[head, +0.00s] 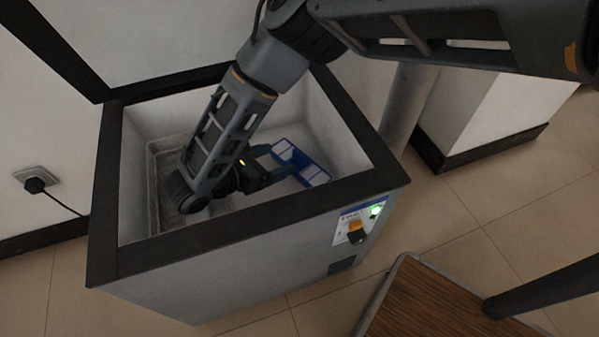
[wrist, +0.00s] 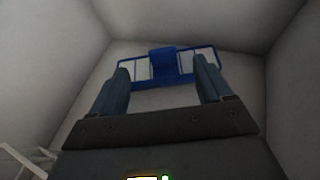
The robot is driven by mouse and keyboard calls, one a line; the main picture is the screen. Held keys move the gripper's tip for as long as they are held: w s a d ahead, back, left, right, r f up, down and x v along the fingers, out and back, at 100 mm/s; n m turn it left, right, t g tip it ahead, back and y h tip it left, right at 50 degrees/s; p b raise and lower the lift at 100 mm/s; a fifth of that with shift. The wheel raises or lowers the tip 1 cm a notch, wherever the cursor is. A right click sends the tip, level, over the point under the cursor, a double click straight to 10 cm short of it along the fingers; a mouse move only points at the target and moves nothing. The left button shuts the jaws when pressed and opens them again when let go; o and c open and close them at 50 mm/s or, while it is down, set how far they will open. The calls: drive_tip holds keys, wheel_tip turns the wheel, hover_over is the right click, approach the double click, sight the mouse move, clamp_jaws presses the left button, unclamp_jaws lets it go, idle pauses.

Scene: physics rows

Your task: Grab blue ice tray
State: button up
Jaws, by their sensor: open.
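The blue ice tray (head: 300,163) lies inside the chest freezer, toward its right side in the head view. It has a blue frame with pale sections. In the wrist view the tray (wrist: 165,64) is straight ahead, with a solid blue middle part. My gripper (head: 272,162) is down inside the freezer, just left of the tray in the head view. In the wrist view its two fingers are apart, one toward each side of the tray. The fingertips overlap the tray's lower edge in the picture; I cannot tell whether they touch it. Nothing is held.
The freezer (head: 240,268) is open, with a dark rim around my arm and its walls close to the gripper. A pale wire basket (head: 153,190) stands at its left inside. A wooden-topped table (head: 425,305) is at the lower right.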

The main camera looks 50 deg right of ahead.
sight(298, 154)
drive_tip(key=b+x, duration=0.1)
drive_tip(key=x, duration=0.2)
drive_tip(key=b+x, duration=0.2)
drive_tip(key=x, duration=0.1)
drive_tip(key=shift+s+d+f, duration=0.1)
drive_tip(key=shift+d+f, duration=0.1)
drive_tip(key=shift+f, duration=0.3)
drive_tip(key=shift+s+d+f, duration=0.1)
drive_tip(key=shift+s+d, duration=0.05)
drive_tip(key=shift+d, duration=0.25)
clamp_jaws()
